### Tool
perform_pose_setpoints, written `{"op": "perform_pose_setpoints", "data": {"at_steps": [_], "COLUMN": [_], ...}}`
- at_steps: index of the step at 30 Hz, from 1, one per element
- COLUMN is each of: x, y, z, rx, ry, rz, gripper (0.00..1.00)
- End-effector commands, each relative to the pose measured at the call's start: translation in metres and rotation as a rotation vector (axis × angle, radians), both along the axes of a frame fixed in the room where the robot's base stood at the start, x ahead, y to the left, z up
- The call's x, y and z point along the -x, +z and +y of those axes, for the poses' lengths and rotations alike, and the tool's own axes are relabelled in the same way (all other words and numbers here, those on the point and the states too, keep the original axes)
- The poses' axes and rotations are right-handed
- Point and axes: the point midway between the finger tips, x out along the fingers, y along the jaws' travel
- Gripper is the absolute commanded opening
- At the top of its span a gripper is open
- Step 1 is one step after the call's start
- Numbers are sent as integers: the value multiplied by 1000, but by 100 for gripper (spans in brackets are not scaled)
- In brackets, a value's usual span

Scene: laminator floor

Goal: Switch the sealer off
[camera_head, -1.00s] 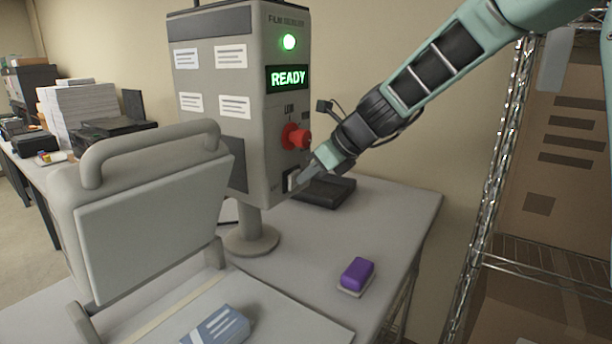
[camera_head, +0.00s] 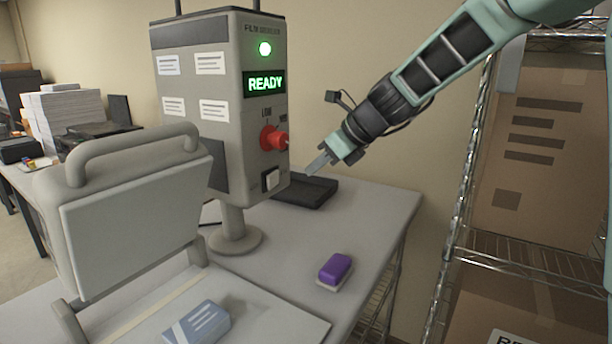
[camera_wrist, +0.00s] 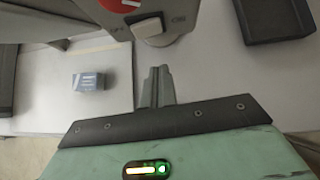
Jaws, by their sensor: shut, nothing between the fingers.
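The sealer's control box (camera_head: 222,110) stands on a post on the table. Its green lamp (camera_head: 264,49) is lit and its display (camera_head: 265,83) reads READY in green. A red knob (camera_head: 272,138) sits on the box's front, with a pale rocker switch (camera_head: 271,180) in a dark frame below it. In the wrist view the switch (camera_wrist: 147,27) shows just beyond the fingertips, with part of the red knob (camera_wrist: 122,3) above it. My gripper (camera_head: 314,169) is shut and empty, to the right of the switch and apart from it. It also shows in the wrist view (camera_wrist: 158,72).
The sealer's raised lid (camera_head: 140,225) stands at the front left. A blue pack (camera_head: 198,322) lies on its bed, and a purple eraser-like block (camera_head: 335,269) lies on the table. A black tray (camera_head: 305,190) is behind the box. A wire shelf (camera_head: 455,230) stands at right.

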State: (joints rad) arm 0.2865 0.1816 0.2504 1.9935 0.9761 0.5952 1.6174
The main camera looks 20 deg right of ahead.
Motion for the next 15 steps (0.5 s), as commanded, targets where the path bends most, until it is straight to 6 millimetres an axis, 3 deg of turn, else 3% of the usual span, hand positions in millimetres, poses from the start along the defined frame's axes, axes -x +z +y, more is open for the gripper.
{"op": "perform_pose_setpoints", "data": {"at_steps": [9, 15], "x": [23, 29], "y": [34, 41], "z": [-25, -30], "rx": [1, -1], "ry": [0, 1], "rz": [-3, 0], "gripper": [0, 0]}}
